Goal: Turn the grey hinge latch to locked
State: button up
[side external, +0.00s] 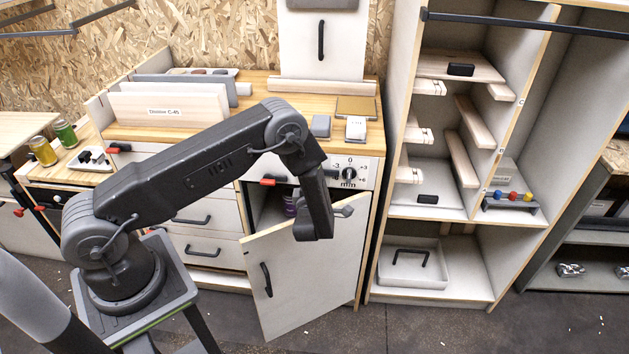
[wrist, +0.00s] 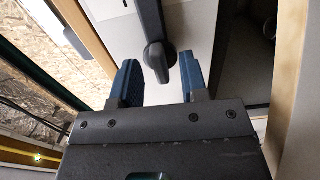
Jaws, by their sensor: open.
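The grey hinge latch (wrist: 158,52) is a dark grey knob with a rounded end, on a pale panel in the wrist view. A blue-grey bar (wrist: 149,18) runs up beside it. My gripper (wrist: 160,70) is open, with one blue finger on each side of the latch's lower end. I cannot tell whether either finger touches it. In the side view the end of my arm is in front of the upper part of a pale cabinet door (side external: 318,265). A small grey part shows there beside my wrist; I cannot tell whether it is the latch.
The cabinet door stands ajar, with a purple-labelled jar (side external: 290,205) inside. A control panel with a dial (side external: 348,174) and red-handled levers is just above. A tall shelf unit (side external: 512,180) stands to the right. Drawers (side external: 203,250) are to the left.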

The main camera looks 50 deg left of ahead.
jog(key=v, duration=1.3)
jog(key=shift+d+r, duration=0.1)
jog(key=s+a+r+n+g, duration=0.2)
jog(key=s+r+n+g, duration=0.35)
jog(key=r+n, duration=0.5)
jog(key=s+a+r+n+g, duration=0.2)
jog(key=s+r+n+g, duration=0.35)
jog(key=n, duration=0.75)
jog(key=s+d+r+n+t+h, duration=0.2)
jog(key=s+d+r+n+h, duration=0.2)
jog(key=n, duration=0.7)
jog(key=s+d+r+n+t+h, duration=0.1)
jog(key=s+d+r+n+h, duration=0.3)
jog(key=r+n+h, duration=0.4)
notch_tip(320, 180, up, 3)
jog(key=d+n, duration=0.1)
jog(key=n, duration=0.1)
jog(key=shift+s+d+n+t+h, duration=0.15)
jog(key=shift+s+n+t+h, duration=0.2)
jog(key=shift+t+h, duration=0.05)
jog(key=shift+f, duration=0.1)
